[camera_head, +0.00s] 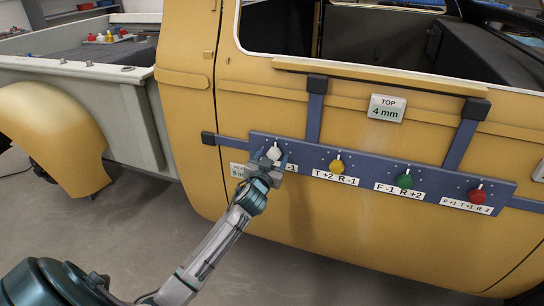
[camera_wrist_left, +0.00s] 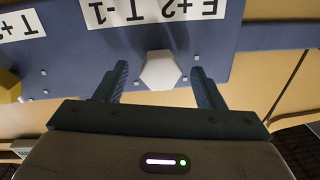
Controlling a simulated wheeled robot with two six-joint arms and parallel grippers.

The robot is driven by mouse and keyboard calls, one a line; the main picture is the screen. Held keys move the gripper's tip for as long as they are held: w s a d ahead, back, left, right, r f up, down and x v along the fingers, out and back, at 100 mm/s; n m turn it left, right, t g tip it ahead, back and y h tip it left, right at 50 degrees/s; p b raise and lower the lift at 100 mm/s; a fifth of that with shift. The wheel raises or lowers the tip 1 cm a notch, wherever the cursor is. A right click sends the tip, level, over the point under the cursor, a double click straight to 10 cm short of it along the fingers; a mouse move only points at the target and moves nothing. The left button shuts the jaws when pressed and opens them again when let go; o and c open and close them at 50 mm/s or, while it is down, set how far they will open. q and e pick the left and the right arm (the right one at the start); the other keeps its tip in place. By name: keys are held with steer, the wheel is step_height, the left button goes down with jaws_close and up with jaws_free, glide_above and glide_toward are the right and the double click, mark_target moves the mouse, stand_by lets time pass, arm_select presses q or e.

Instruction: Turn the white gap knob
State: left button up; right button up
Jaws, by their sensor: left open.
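The white gap knob (camera_head: 274,153) is at the left end of the blue bar (camera_head: 310,154) fixed across the yellow vehicle door. In the left wrist view the white knob (camera_wrist_left: 161,70) shows as a pale hexagonal shape between the two finger tips. My left gripper (camera_head: 270,168) is at the knob; its open fingers also show in the left wrist view (camera_wrist_left: 160,84), one on each side with a gap to the knob. The label by the knob is partly hidden by the gripper in the head view. My right gripper is not in view.
Yellow (camera_head: 337,164), green (camera_head: 405,180) and red (camera_head: 477,196) knobs sit along the bar to the right, each with a label. A "TOP 4 mm" display (camera_head: 387,108) is on the door above. The floor (camera_head: 330,285) below the door is clear.

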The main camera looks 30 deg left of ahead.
arm_select(q)
steer(key=shift+w+f, duration=0.1)
steer(key=c, duration=1)
steer(key=shift+m, duration=0.4)
steer(key=m, duration=0.3)
steer(key=shift+m+p, duration=0.35)
steer(key=shift+m, duration=0.05)
steer(key=m, duration=0.3)
steer(key=shift+p, duration=0.3)
steer(key=shift+m, duration=0.6)
